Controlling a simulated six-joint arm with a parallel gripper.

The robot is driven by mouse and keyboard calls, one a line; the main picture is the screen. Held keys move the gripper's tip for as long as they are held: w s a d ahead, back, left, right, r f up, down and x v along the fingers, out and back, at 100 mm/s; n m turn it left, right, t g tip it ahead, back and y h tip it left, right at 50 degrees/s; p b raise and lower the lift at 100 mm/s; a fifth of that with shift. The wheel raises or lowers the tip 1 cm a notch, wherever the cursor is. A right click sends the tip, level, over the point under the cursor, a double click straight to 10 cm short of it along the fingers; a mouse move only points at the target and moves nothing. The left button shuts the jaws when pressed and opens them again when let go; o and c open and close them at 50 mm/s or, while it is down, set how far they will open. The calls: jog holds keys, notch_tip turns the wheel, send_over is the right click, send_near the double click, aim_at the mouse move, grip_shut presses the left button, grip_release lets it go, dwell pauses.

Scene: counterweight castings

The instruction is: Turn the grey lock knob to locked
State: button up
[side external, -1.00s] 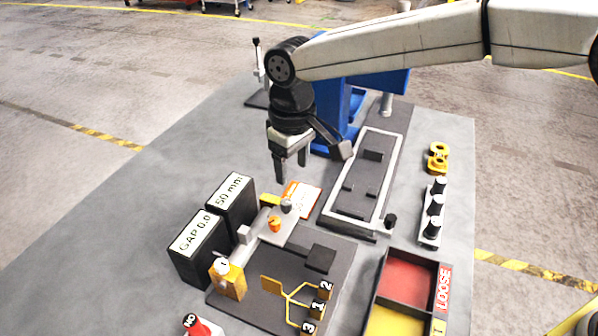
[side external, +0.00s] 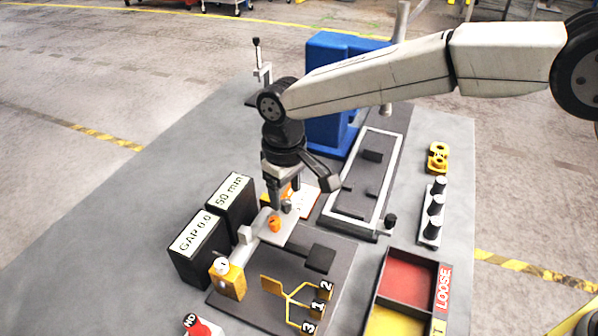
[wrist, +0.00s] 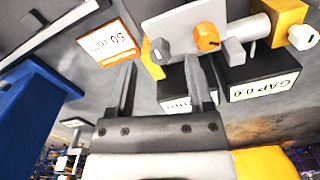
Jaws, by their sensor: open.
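The grey lock knob (side external: 287,207) sits on a light grey metal fixture plate (side external: 262,226), behind an orange knob (side external: 274,224). In the wrist view the grey knob (wrist: 160,50) shows between and just beyond my fingertips, with the orange knob (wrist: 207,37) to its right. My gripper (side external: 281,201) points down over the plate's far end, its fingers open on either side of an empty gap. It also shows in the wrist view (wrist: 160,68). I cannot tell whether the fingertips reach down beside the knob or are still above it.
Two black display boxes, reading GAP 0.0 (side external: 194,237) and 50 mm (side external: 231,191), stand close at the left. A yellow block with a white knob (side external: 221,265) ends the fixture. An orange-and-white card (side external: 306,202) lies behind. A divided tray (side external: 376,285) stands at right.

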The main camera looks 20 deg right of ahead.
jog(key=shift+f, duration=1.1)
grip_shut()
